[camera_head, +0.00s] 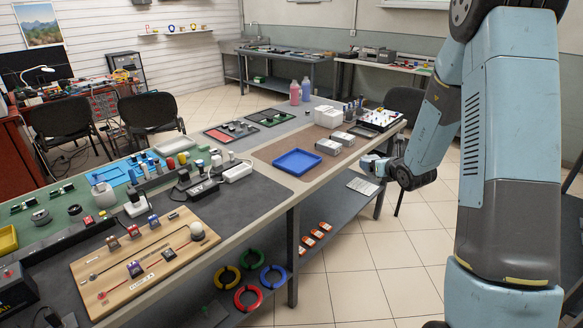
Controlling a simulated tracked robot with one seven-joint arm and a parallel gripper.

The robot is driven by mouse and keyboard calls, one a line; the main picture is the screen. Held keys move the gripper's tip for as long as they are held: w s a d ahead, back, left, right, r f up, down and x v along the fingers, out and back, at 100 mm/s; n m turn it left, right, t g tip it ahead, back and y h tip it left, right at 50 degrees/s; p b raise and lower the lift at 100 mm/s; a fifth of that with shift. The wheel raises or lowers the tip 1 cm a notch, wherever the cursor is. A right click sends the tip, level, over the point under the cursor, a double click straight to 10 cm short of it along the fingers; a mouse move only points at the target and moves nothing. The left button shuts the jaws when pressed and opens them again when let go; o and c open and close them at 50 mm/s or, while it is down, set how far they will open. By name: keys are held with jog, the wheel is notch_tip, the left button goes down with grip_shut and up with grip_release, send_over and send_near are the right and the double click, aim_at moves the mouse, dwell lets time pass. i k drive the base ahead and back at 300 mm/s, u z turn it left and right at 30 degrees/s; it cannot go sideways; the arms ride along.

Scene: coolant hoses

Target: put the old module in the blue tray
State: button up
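The blue tray (290,164) lies on a brown mat on the long table, and it looks empty. Two small whitish-grey boxes lie beyond it, the nearer one (327,148) and the farther one (342,138). A white-topped unit with dark and red parts (378,120) stands near the table's far right end. I cannot tell which thing is the old module. My gripper (372,165) is beside the table's right edge, to the right of the blue tray and apart from it.
A wooden board with small modules and cords (145,262) lies at the near left. A white power strip (237,172) and dark trays (231,131) lie left of the blue tray. Coloured rings (247,296) are on the lower shelf. Tiled floor right of the table is clear.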

aim_at(297, 162)
jog(key=u, duration=0.4)
jog(key=i, duration=1)
jog(key=u, duration=0.05)
